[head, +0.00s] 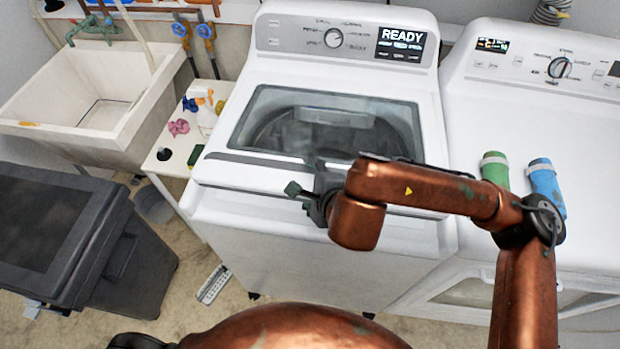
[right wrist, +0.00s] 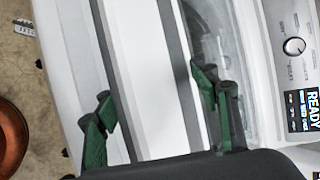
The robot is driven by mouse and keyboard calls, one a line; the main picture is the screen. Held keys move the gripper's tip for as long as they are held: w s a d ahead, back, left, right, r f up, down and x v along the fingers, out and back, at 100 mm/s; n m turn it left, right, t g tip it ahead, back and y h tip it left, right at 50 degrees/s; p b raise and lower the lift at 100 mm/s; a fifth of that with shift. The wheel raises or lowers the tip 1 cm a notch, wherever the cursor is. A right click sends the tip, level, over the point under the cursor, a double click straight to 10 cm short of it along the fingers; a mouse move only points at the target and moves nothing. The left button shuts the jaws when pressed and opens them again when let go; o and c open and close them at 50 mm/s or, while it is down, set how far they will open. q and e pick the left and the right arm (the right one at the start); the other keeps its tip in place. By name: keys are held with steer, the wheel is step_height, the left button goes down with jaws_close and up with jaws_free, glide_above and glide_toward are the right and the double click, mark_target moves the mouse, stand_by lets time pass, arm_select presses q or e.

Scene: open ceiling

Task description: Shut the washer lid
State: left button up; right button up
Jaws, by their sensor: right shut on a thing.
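The white washer (head: 270,225) stands in the middle of the head view, with a lit READY display. Its lid (head: 240,171) has a large window and a dark strip near the front edge. The lid looks lowered over the tub; I cannot tell whether it sits fully flush. My right gripper (head: 303,176) is at the lid's front edge. In the right wrist view, the green fingers of my right gripper (right wrist: 155,112) stand on either side of the lid's front part (right wrist: 157,70), shut on it. My left gripper is not in view.
A second white machine (head: 500,110) stands close on the right, with a green roll (head: 494,167) and a blue roll (head: 545,185) on top. A sink (head: 140,60), a small shelf with bottles, and a dark bin (head: 120,255) are on the left.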

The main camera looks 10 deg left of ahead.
steer(key=shift+w+d+f, duration=0.25)
steer(key=shift+w+d, duration=0.05)
steer(key=shift+w, duration=0.1)
steer(key=o, duration=1.2)
steer(key=shift+c, duration=0.2)
steer(key=shift+w, duration=0.3)
steer(key=c, duration=0.3)
steer(key=shift+s+a+r, duration=0.1)
steer(key=shift+s, duration=0.05)
steer(key=shift+c, duration=0.5)
steer(key=shift+s+r, duration=0.35)
steer(key=shift+r, duration=0.1)
steer(key=v, duration=1.1)
steer(key=shift+f, duration=0.1)
